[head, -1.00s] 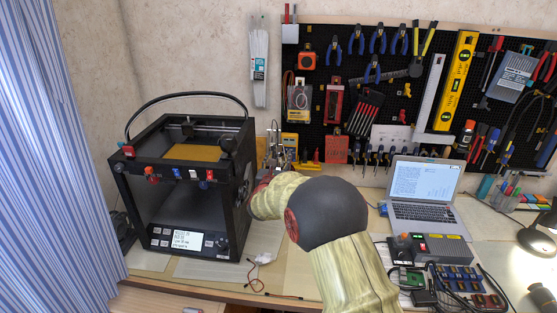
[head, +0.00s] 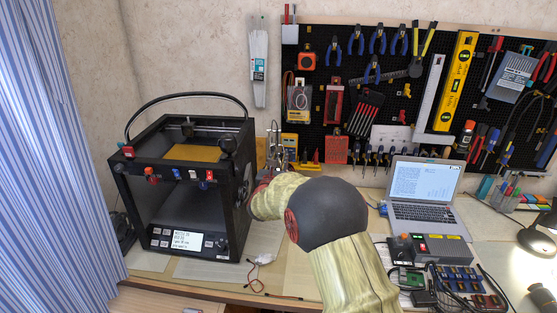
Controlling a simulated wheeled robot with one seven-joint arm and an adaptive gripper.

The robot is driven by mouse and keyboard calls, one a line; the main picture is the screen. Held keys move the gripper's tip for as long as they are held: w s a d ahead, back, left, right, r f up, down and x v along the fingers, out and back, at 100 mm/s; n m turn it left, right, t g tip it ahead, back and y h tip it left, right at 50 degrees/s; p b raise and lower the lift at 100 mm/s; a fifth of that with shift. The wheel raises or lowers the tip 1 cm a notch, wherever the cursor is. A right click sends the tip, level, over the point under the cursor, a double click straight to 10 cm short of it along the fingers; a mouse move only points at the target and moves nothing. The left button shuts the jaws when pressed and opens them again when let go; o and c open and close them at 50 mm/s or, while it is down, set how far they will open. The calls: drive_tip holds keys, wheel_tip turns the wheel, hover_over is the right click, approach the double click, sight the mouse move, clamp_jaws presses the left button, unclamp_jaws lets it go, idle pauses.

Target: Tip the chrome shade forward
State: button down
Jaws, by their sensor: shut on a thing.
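My arm reaches over the table to the back, just right of the black 3D printer. At its far end, a small grey metallic cluster (head: 276,152) stands in front of the pegboard's lower left. My gripper (head: 275,160) and the chrome shade seem to meet there, with the gripper shut on the shade. They are small and overlap, so I cannot separate their outlines or read the shade's tilt. My own forearm and wrist hide part of this area.
The 3D printer (head: 185,190) stands close on the left of my wrist. An open laptop (head: 425,190), a power supply (head: 432,248) and a black desk lamp (head: 540,238) are on the right. The pegboard (head: 345,85) of tools is behind. Loose wires (head: 258,284) lie in front.

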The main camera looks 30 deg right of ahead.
drive_tip(key=shift+r, duration=0.1)
drive_tip(key=shift+w+r+g+p, duration=0.15)
drive_tip(key=shift+r+g+p, duration=0.15)
drive_tip(key=shift+p, duration=0.8)
drive_tip(key=shift+f+y+p, duration=0.1)
drive_tip(key=shift+y+p, duration=0.2)
drive_tip(key=shift+p, duration=0.4)
drive_tip(key=shift+w+g, duration=0.1)
drive_tip(key=shift+g, duration=0.2)
drive_tip(key=shift+f, duration=0.15)
drive_tip(key=c, duration=1.5)
unclamp_jaws()
